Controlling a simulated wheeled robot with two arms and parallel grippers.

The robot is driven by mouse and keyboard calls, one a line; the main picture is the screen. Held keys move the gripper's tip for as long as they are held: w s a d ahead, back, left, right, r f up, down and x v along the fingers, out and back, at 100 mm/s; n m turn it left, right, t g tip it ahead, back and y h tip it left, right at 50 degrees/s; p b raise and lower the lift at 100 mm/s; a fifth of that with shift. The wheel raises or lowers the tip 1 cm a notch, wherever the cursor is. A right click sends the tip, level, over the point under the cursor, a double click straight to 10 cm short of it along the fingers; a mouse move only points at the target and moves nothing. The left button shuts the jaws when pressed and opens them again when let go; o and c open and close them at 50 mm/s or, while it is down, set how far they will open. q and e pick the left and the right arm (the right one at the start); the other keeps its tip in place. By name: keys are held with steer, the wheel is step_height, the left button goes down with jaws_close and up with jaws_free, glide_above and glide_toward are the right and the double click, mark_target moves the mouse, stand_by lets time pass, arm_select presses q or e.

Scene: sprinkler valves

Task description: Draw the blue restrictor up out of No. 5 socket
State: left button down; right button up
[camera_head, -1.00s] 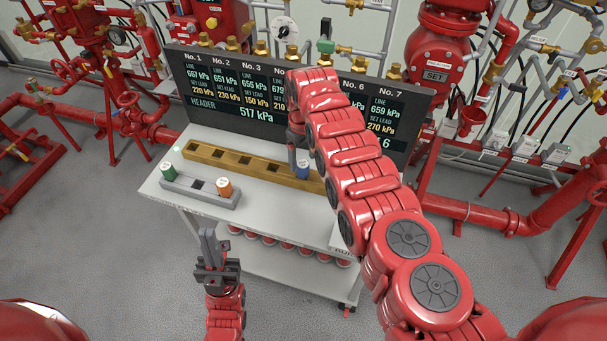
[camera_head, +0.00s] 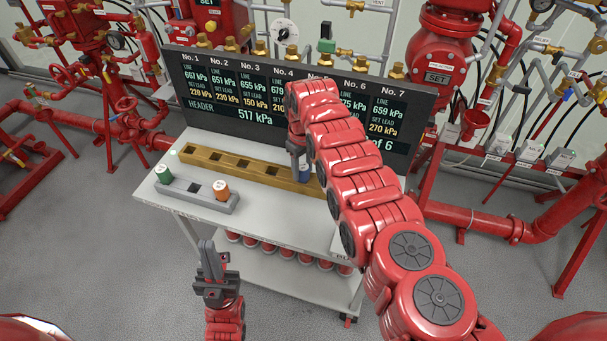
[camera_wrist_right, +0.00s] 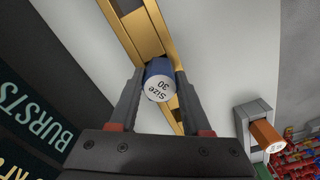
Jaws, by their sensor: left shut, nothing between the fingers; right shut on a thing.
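The blue restrictor (camera_wrist_right: 158,84), with a white top marked "Size 30", is between the fingers of my right gripper (camera_wrist_right: 158,80), which is shut on it. In the head view the blue restrictor (camera_head: 305,175) shows only as a small patch at the right part of the brass bar (camera_head: 222,162). My right gripper (camera_head: 298,162) is largely covered by its own arm there. The restrictor's lower end is hidden, so I cannot tell how deep it sits in the socket. My left gripper (camera_head: 208,245) is shut and empty, in front of the cart.
A grey holder (camera_head: 197,198) on the white cart (camera_head: 270,204) carries a green restrictor (camera_head: 163,173) and an orange restrictor (camera_head: 221,190). Several empty square sockets show in the brass bar. A dark display board (camera_head: 250,105) stands close behind the bar.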

steer(key=shift+r, duration=0.15)
jaws_close()
steer(key=shift+r+p, duration=0.85)
steer(key=shift+p, duration=0.05)
steer(key=shift+r+p, duration=1)
steer(key=shift+r, duration=0.35)
steer(key=shift+r+p, duration=0.5)
steer(key=shift+r, duration=1.65)
steer(key=shift+d, duration=0.1)
